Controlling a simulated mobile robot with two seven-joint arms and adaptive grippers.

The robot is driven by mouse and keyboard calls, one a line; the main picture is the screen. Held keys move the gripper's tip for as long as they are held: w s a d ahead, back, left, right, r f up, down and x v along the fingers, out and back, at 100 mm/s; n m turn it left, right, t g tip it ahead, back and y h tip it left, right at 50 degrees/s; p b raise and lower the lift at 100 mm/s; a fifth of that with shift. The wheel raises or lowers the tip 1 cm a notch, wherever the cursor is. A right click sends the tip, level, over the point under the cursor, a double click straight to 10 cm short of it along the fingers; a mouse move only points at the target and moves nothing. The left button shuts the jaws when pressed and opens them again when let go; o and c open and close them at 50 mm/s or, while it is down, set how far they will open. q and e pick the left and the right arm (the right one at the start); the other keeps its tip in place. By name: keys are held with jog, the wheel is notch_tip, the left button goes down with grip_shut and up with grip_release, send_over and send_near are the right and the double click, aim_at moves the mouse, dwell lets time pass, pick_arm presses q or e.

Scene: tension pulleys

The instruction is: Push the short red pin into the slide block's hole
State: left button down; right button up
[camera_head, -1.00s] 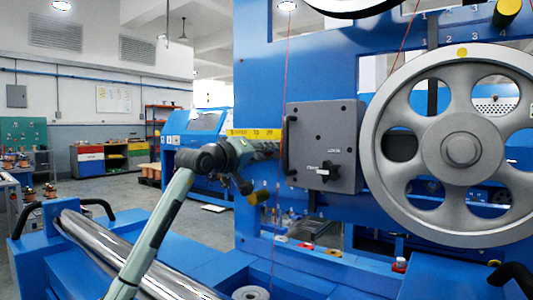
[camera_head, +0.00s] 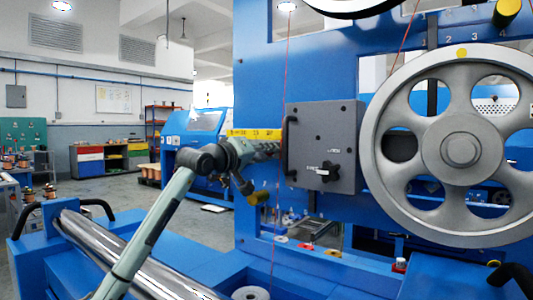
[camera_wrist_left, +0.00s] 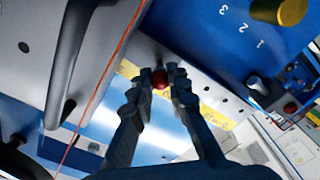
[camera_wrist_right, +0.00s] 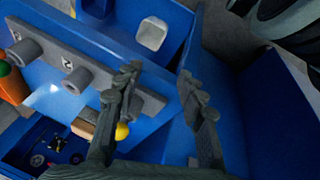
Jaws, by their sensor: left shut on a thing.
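The slide block (camera_head: 340,125) is a grey box with a dark side handle and a black knob, mounted on the blue machine frame. My left gripper (camera_head: 276,149) is at its left side, by the yellow scale strip. In the left wrist view, the left gripper (camera_wrist_left: 160,82) is shut on the short red pin; only the pin's round red head (camera_wrist_left: 159,79) shows between the fingertips. The pin's shaft and the hole are hidden, so I cannot tell how deep the pin sits. My right gripper (camera_wrist_right: 160,82) is open and empty in the right wrist view.
A large grey pulley wheel (camera_head: 460,150) stands right of the block. A thin red line (camera_head: 285,80) runs down in front of the frame near my left gripper. In the right wrist view, grey numbered pegs (camera_wrist_right: 76,78) and a yellow knob (camera_wrist_right: 122,131) are close to the fingers.

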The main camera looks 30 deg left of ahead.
pick_arm(q)
jog(key=shift+w+d+p, duration=0.2)
jog(key=shift+w+p, duration=0.4)
jog(key=shift+w, duration=0.75)
jog(key=shift+w+r, duration=0.1)
jog(key=shift+w, duration=0.25)
dwell(0.4)
jog(key=c, duration=1.4)
grip_release()
jog(key=s+a, duration=0.1)
jog(key=s, duration=1.1)
jog(key=shift+a, duration=0.25)
